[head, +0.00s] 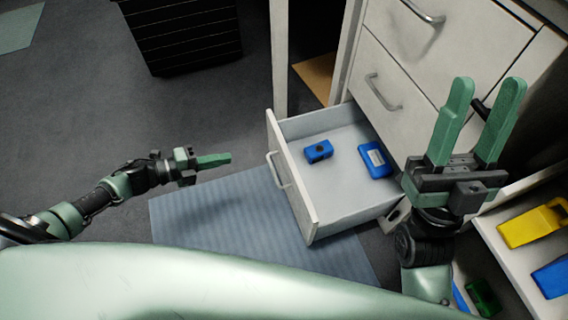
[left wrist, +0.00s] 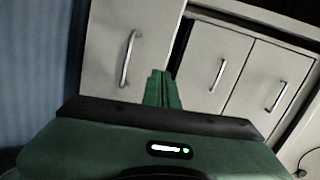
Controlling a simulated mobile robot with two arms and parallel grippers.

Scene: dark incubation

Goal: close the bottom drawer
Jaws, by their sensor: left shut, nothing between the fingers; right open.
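The bottom drawer (head: 348,196) of the white cabinet stands pulled out in the head view, with two blue items inside it. Its front (head: 291,176) carries a metal handle (head: 279,169). My left gripper (head: 228,159) is shut and empty, to the left of the drawer front and apart from it, its fingers pointing toward it. In the left wrist view the shut fingers (left wrist: 161,76) point at white fronts with metal handles; the nearest front (left wrist: 115,60) is at the left. My right gripper (head: 484,92) is open and empty, raised at the right in front of the cabinet.
Closed drawers (head: 390,70) are above the open one. A blue ribbed mat (head: 225,212) lies on the floor under and left of it. A shelf at the right holds a yellow item (head: 532,224) and a blue one. A black cabinet (head: 188,35) stands at the back; floor at the left is clear.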

